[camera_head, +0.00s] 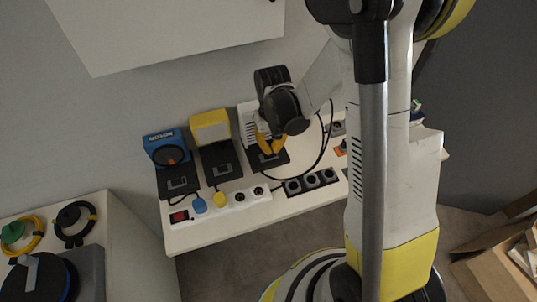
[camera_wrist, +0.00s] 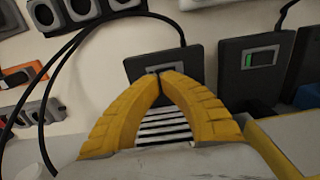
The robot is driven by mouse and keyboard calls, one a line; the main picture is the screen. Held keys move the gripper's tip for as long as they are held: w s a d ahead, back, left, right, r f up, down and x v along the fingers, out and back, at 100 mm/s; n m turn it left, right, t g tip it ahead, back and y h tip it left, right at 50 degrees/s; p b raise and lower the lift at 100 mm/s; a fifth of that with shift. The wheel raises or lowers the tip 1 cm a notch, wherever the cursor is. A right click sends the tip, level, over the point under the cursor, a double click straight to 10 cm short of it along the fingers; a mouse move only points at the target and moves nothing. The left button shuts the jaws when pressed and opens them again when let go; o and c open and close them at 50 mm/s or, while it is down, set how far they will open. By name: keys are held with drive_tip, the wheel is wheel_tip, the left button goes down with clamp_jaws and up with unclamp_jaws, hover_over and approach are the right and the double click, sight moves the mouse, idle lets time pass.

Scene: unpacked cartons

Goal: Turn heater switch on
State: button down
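A white box with dark slots (camera_head: 251,129), which looks like the heater, stands at the back of the white table, partly behind my gripper. Its striped grille (camera_wrist: 163,128) shows between my fingers in the wrist view. A black switch box (camera_wrist: 190,60) with a cable lies in front of it. Nothing is held.
A yellow device (camera_head: 210,127) and a blue device (camera_head: 166,147) stand to the left, each with a black switch box. The middle switch box (camera_wrist: 254,64) shows a green patch. A white power strip (camera_head: 240,198), black sockets (camera_head: 310,181) and a looping black cable (camera_wrist: 62,66) lie nearby.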

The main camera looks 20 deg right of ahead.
drive_tip(key=shift+f+b, duration=0.95)
drive_tip(key=shift+f, duration=0.2)
drive_tip(key=shift+r, duration=0.15)
drive_tip(key=shift+r+p, duration=2.4)
drive_tip(key=shift+r, duration=1)
drive_tip(key=shift+r, duration=0.1)
drive_tip(key=s+r+t, duration=0.3)
drive_tip(key=s+r, duration=0.3)
drive_tip(key=r, duration=0.3)
drive_tip(key=s+r+t+b, duration=0.1)
drive_tip(key=s+r+t, duration=0.3)
drive_tip(key=r, duration=0.5)
drive_tip(key=s, duration=0.2)
drive_tip(key=shift+s+r, duration=0.15)
drive_tip(key=shift+s, duration=0.2)
drive_tip(key=shift+a, duration=0.1)
